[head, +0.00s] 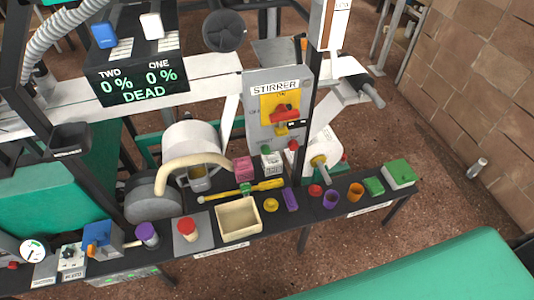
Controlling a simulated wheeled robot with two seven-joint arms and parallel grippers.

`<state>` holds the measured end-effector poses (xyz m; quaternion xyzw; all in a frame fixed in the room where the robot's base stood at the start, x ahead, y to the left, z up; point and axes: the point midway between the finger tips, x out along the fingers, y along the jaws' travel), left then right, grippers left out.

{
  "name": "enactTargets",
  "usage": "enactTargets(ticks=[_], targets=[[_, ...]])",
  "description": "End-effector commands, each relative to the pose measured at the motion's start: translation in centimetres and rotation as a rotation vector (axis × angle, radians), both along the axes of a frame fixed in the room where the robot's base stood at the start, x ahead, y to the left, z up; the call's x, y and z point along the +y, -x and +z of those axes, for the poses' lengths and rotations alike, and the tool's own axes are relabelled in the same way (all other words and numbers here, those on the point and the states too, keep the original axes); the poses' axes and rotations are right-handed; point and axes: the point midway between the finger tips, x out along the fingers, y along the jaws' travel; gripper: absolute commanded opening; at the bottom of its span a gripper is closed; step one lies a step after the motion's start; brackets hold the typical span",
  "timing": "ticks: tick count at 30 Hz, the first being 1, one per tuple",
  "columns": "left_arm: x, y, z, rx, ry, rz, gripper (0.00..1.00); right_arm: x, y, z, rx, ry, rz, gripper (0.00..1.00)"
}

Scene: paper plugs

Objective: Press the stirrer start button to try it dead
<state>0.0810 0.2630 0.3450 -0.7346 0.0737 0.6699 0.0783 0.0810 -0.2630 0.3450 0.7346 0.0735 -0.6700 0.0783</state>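The grey stirrer panel (255,122), labelled STIRRER, stands upright behind the bench. A yellow plate (268,112) on it carries a red switch handle (285,112) with a small yellow piece below it. A small green button (266,149) shows at the lower left of the panel and a red button (293,146) at the lower right. Which one is the start button is not readable. The black display (142,90) reads TWO 0 %, ONE 0 % and DEAD. Neither of my grippers shows in the head view.
A green surface (430,275) lies at the front right. Brown floor is open at right.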

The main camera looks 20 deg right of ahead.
Motion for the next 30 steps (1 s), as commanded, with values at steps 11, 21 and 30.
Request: enactTargets(ticks=[11,21,30], targets=[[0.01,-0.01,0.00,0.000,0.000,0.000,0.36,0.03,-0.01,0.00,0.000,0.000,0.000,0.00],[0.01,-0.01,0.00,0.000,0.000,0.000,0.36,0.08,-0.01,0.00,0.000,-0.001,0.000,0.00],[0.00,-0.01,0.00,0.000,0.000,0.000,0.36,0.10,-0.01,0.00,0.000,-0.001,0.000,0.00]])
